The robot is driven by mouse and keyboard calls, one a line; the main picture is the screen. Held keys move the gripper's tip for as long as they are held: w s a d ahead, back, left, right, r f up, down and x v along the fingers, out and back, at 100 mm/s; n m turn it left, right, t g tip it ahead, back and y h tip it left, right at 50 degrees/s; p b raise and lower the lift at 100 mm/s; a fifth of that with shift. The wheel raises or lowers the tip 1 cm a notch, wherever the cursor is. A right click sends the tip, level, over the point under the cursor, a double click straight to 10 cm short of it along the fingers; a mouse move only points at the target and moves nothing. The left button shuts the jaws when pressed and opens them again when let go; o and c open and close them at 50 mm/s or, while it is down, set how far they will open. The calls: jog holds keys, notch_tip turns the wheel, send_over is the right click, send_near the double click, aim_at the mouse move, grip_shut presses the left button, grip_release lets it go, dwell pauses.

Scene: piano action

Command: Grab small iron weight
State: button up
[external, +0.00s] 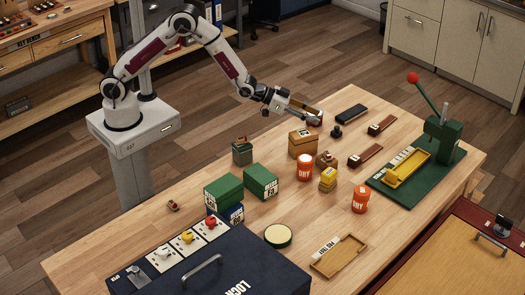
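A small dark, knobbed piece that looks like the iron weight (336,132) stands on the wooden table, right of the brown box. My gripper (317,116) reaches in from the left, above the table, a little up and left of this piece and apart from it in the picture. A brownish shape shows at the fingertips; I cannot tell whether it is held or lies behind them. The fingers are too small to tell whether they are open or shut.
A brown box (302,142), an orange can (305,167) and a yellow stack (328,179) stand nearby. A black bar (351,113) and reddish-brown blocks (365,156) lie to the right. A green press (440,135) stands farther right. Green boxes (261,181) are at front left.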

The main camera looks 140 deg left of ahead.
jog(key=y, duration=0.1)
send_near(333, 131)
jog(key=shift+w+a+r+n, duration=0.3)
jog(key=shift+w+a+r, duration=0.3)
jog(key=shift+w, duration=0.2)
jog(key=shift+x, duration=1.3)
jog(key=shift+w+a, duration=0.1)
jog(key=shift+x, duration=2.4)
jog(key=shift+r, duration=0.1)
grip_shut()
